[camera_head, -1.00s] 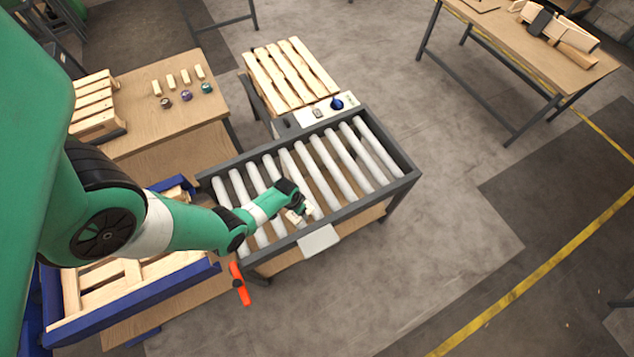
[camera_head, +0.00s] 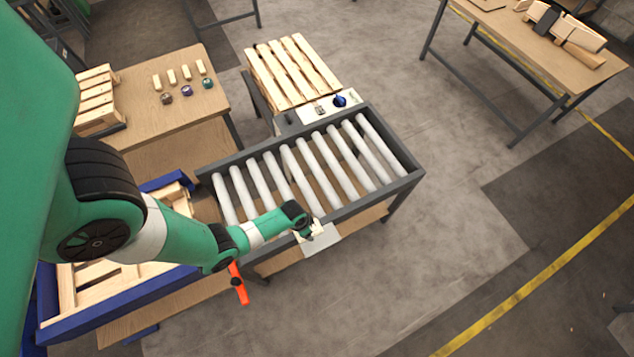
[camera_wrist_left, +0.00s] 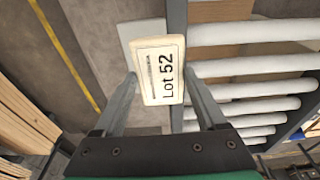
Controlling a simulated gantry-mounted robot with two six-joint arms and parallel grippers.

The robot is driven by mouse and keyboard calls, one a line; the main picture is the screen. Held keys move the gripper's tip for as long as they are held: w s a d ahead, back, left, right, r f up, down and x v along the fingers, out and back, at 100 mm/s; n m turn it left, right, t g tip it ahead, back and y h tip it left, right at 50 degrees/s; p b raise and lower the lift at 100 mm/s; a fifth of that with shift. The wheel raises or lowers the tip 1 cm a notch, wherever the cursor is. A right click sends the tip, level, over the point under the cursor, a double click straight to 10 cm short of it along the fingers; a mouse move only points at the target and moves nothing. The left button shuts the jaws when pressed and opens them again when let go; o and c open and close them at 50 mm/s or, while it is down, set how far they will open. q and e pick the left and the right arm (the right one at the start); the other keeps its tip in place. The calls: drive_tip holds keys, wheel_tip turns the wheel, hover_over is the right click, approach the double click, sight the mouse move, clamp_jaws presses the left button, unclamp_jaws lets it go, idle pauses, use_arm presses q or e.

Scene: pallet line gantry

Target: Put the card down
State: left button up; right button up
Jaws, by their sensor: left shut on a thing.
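My left gripper (camera_head: 308,232) is over the near edge of the roller conveyor, at the small pale plate (camera_head: 322,242) fixed to its frame. In the left wrist view the gripper (camera_wrist_left: 162,88) is shut on a cream card (camera_wrist_left: 157,70) that reads "Lot 52". The card is between the two fingers and overlaps the pale plate (camera_wrist_left: 128,36) behind it. In the head view the card (camera_head: 317,228) shows only partly beside the gripper. I cannot tell whether the card touches the plate. My right gripper does not show.
The conveyor's white rollers (camera_head: 333,158) lie beyond the plate. A wooden pallet (camera_head: 290,72) and a panel with a blue knob (camera_head: 339,101) are at its far side. An orange handle (camera_head: 238,284) hangs near its left corner. A table at left holds several small blocks (camera_head: 186,73).

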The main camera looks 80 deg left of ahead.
sight(314, 230)
use_arm(q)
drive_tip(key=f, duration=0.1)
drive_tip(key=w+f+b, duration=0.2)
drive_tip(key=f, duration=0.1)
drive_tip(key=shift+w+d+f, duration=0.1)
drive_tip(key=shift+w, duration=0.05)
drive_tip(key=shift+w+f, duration=0.1)
drive_tip(key=shift+w, duration=0.15)
drive_tip(key=f+b, duration=0.2)
drive_tip(key=w+f+b, duration=0.1)
drive_tip(key=f+b, duration=0.1)
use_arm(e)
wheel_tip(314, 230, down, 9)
use_arm(q)
drive_tip(key=shift+r, duration=0.15)
drive_tip(key=o, duration=1.3)
drive_tip(key=shift+s, duration=0.1)
drive_tip(key=r+p, duration=0.4)
drive_tip(key=s+r+p, duration=0.1)
drive_tip(key=r+p, duration=0.7)
drive_tip(key=shift+s+d, duration=0.25)
drive_tip(key=shift+s, duration=0.1)
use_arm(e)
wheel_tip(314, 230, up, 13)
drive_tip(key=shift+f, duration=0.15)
